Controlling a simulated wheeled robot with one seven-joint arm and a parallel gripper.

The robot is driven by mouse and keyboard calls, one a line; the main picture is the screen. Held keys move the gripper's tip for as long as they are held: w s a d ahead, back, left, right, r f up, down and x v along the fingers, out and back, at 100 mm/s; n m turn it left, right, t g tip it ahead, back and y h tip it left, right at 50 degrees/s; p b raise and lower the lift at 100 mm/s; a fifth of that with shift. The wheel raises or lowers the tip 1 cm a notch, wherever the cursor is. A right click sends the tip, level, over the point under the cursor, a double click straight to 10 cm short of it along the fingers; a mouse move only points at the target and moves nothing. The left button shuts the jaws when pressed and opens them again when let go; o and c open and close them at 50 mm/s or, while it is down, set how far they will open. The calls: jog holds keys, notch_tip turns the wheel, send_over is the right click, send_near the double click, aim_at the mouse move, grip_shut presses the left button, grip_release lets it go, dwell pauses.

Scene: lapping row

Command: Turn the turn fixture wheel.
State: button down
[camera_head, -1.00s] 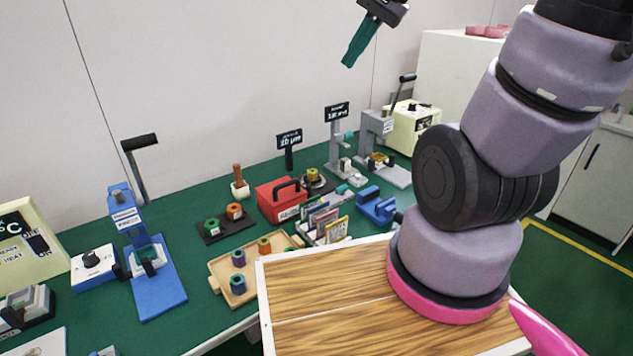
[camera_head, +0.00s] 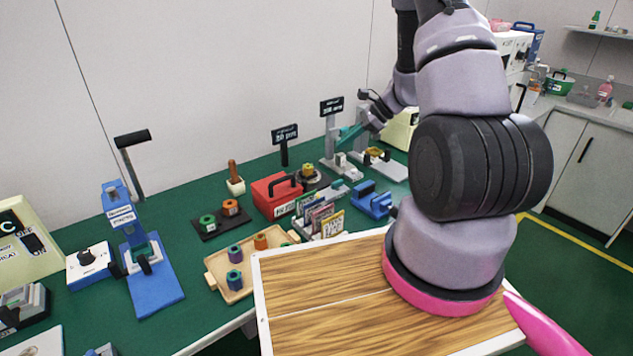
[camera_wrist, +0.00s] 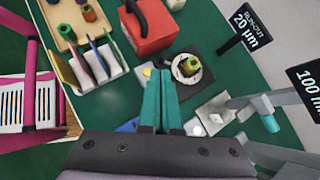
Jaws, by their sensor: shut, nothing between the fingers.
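The shut teal fingers of my gripper (camera_wrist: 161,75) reach up the middle of the wrist view with nothing between them. In the head view my gripper (camera_head: 347,139) is over the back right of the green bench, pointing down and left. A round fixture (camera_wrist: 204,77) on a dark base lies just right of the fingertips in the wrist view, with a ring-shaped yellow-green piece (camera_wrist: 187,65) on it. It stands below the 20 µm sign (camera_head: 285,133) in the head view. I cannot tell for certain which part is the turn fixture wheel, or whether the fingers touch anything.
A red box (camera_head: 276,197) with a black handle stands left of the round fixture. A rack of upright cards (camera_head: 318,217) and a blue fixture (camera_head: 371,201) are in front. A grey stand (camera_wrist: 285,98) with a teal tip is on the right in the wrist view.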

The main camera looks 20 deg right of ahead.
notch_tip(320, 180, down, 8)
jog(key=d+m, duration=0.3)
send_near(314, 181)
jog(key=s+a+f, duration=0.1)
jog(key=s, duration=0.1)
jog(key=s+a+f, duration=0.2)
jog(key=shift+s+f, duration=0.1)
jog(key=shift+f, duration=0.05)
jog(key=a, duration=0.1)
jog(key=w+a, duration=0.1)
jog(key=shift+a+f, duration=0.1)
jog(key=shift+a, duration=0.2)
jog(key=shift+w+a, duration=0.35)
jog(key=shift+a, duration=0.4)
jog(key=shift+a+m+t+h, duration=0.3)
jog(key=shift+a+m+t, duration=0.1)
jog(key=shift+a+t, duration=0.15)
